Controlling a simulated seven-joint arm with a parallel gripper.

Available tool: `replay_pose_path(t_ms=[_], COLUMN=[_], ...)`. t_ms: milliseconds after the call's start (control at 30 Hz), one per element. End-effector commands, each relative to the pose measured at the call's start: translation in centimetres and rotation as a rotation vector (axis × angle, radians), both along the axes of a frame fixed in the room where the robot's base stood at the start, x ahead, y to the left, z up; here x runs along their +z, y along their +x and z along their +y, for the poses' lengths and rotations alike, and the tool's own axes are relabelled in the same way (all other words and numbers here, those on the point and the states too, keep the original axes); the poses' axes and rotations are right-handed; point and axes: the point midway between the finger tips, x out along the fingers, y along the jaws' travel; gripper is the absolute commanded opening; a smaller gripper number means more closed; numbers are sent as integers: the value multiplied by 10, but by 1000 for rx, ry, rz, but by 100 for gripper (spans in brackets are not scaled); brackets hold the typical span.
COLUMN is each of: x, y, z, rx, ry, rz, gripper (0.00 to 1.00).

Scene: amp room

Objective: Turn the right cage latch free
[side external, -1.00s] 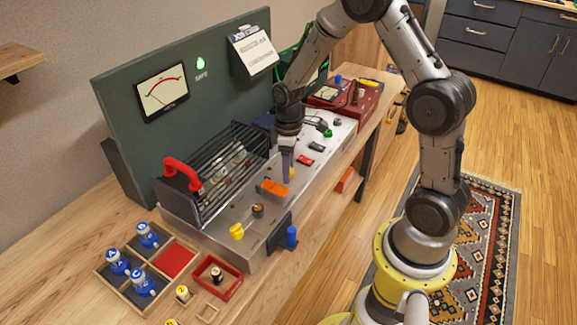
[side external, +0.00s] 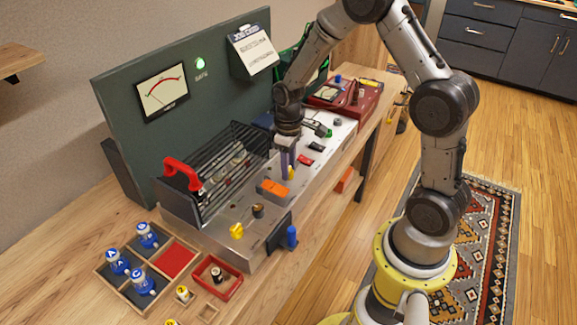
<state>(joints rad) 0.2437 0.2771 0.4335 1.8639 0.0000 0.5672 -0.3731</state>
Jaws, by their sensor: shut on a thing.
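The right cage latch (side external: 291,173) is a small yellow piece on the metal deck, at the right of the wire cage. It is mostly hidden behind my gripper's fingers. My gripper (side external: 288,175) points down over it and is shut on it. The black wire cage (side external: 236,160) with a red handle (side external: 181,173) stands closed over the tubes. Another yellow latch (side external: 237,231) sits at the deck's front left, away from my gripper.
An orange block (side external: 274,188) lies on the deck close to my fingers. A dark panel with a blue knob (side external: 291,237) is at the deck's front edge. A divided tray (side external: 172,262) with blue-capped tubes and a red bin (side external: 219,275) stand at the lower left.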

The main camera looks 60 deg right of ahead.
Motion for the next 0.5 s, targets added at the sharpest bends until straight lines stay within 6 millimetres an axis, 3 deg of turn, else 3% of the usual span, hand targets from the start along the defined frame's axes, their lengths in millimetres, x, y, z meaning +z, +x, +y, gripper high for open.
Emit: replay_pose_path(t_ms=[200,500], x=[1,1], y=[0,0], z=[0,0], rx=[-134,-148], ry=[0,0], rz=[0,0], gripper=[0,0])
